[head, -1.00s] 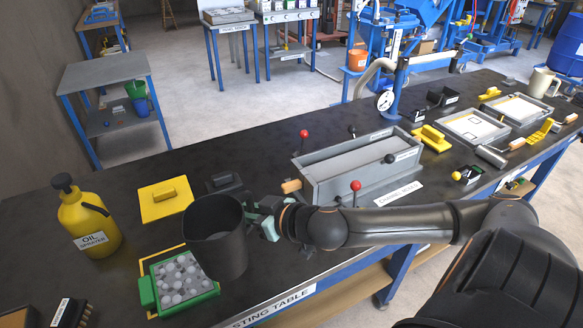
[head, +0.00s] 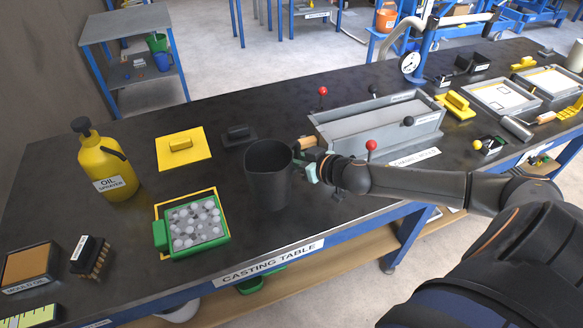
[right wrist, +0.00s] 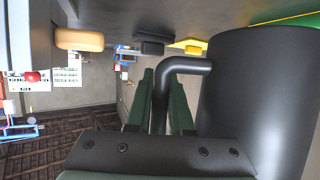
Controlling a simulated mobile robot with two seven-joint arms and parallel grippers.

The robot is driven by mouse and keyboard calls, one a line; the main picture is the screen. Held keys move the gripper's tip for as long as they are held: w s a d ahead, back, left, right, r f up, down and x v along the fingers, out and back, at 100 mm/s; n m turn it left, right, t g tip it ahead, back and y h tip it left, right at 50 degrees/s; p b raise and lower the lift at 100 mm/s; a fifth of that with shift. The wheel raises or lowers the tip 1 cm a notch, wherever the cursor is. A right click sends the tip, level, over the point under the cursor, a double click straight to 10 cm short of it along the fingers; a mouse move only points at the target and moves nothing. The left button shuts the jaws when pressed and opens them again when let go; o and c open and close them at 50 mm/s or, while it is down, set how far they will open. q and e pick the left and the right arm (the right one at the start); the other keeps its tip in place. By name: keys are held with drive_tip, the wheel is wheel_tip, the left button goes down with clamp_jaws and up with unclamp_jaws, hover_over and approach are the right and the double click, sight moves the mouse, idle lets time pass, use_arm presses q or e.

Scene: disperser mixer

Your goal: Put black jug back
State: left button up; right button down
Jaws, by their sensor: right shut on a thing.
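The black jug (head: 268,178) is upright over the near part of the casting table (head: 90,268), just right of the green tray. I cannot tell whether its base touches the tabletop. My right gripper (head: 309,166) reaches it from the right and is shut on its handle. In the right wrist view the gripper's fingers (right wrist: 160,98) stand either side of the black handle (right wrist: 187,66), with the jug body (right wrist: 262,100) at the right. My left gripper is not in view.
A green tray of grey-white balls (head: 193,226) lies left of the jug. Behind are a yellow float (head: 182,148) and a black one (head: 238,134). A grey channel mould (head: 375,125) stands at the right. A yellow oil sprayer (head: 106,168) stands at the left.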

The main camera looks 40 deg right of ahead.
drive_tip(key=shift+w+d+f, duration=0.4)
drive_tip(key=shift+f, duration=0.15)
drive_tip(key=shift+w+d+f, duration=0.35)
drive_tip(key=shift+d+f, duration=0.05)
drive_tip(key=shift+f, duration=0.15)
drive_tip(key=shift+f+b, duration=0.5)
drive_tip(key=shift+f, duration=1.1)
drive_tip(key=shift+f, duration=0.2)
drive_tip(key=c, duration=0.8)
unclamp_jaws()
drive_tip(key=shift+s, duration=0.1)
